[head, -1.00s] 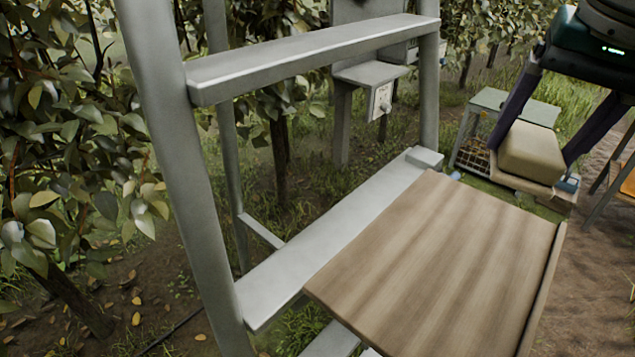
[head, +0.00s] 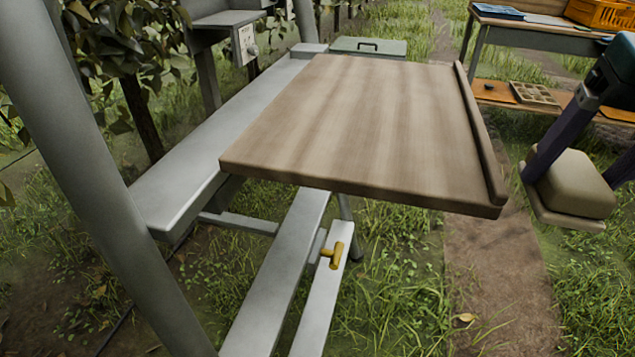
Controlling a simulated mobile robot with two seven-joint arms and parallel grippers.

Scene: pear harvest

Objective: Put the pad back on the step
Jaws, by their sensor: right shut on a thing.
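The pad (head: 572,178) is a tan, rounded cushion on a thin flat base, at the right of the head view. My right gripper (head: 574,182) is shut on it, one dark purple finger on each side, and holds it up above the grass, right of the wooden board and apart from it. The grey ladder-like frame stands at the left. Its broad grey step (head: 165,190) runs back behind the board and shows no pad on its visible part. My left gripper is out of view.
A wooden board (head: 365,130) with a raised right lip juts from the frame between the step and the pad. A yellow-handled latch (head: 335,256) sits below it. A bench (head: 540,38) with an orange crate (head: 600,12) stands back right. Open grass and a path lie below.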

